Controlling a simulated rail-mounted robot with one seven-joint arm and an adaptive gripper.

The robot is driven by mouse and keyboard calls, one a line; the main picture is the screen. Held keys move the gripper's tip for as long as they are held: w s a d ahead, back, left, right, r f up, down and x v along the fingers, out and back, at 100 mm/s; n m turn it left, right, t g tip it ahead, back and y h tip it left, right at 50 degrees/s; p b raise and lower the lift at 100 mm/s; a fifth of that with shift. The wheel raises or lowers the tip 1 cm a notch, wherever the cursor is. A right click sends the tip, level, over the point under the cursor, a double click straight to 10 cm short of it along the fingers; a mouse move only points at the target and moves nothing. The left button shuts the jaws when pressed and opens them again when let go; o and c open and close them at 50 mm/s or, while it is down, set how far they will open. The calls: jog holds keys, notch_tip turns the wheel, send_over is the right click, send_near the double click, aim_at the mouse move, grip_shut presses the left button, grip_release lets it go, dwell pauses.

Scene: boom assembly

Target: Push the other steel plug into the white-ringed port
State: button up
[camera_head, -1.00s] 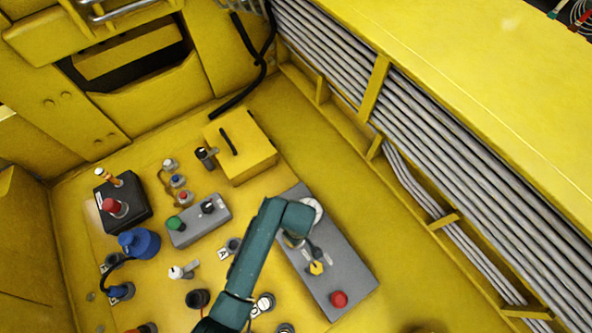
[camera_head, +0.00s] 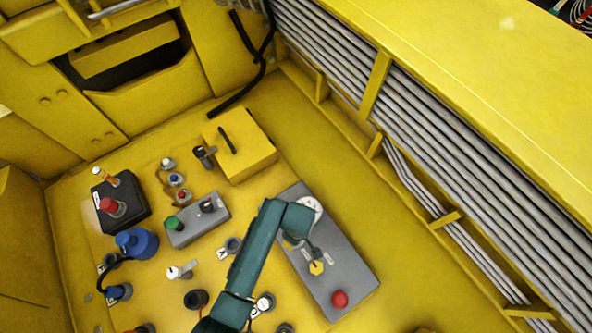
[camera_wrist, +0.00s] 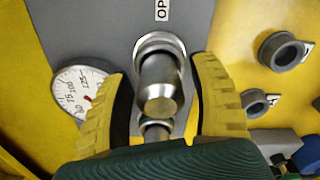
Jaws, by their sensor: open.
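A steel plug (camera_wrist: 160,85) stands out of the grey panel (camera_wrist: 90,30) in the wrist view, its round end toward the camera. A pale ring (camera_wrist: 158,42) surrounds its base; I cannot tell how deep it sits. A second, smaller steel cylinder (camera_wrist: 155,131) shows below it, partly hidden by my gripper. My gripper (camera_wrist: 165,95) is open, with one yellow finger on each side of the steel plug and gaps between. In the head view, my teal arm reaches over the grey panel (camera_head: 353,270) and hides most of my gripper and the plugs.
The panel also carries a dial gauge (camera_wrist: 80,90), a yellow knob (camera_head: 316,268) and a red button (camera_head: 339,299). Two dark round sockets (camera_wrist: 284,52) (camera_wrist: 256,102) lie right in the wrist view. A yellow box (camera_head: 238,145) and grey switch box (camera_head: 198,220) stand nearby.

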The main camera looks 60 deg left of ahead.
jog(key=r, duration=1.2)
jog(key=shift+w+d, duration=0.1)
jog(key=shift+d, duration=0.15)
jog(key=shift+d, duration=0.1)
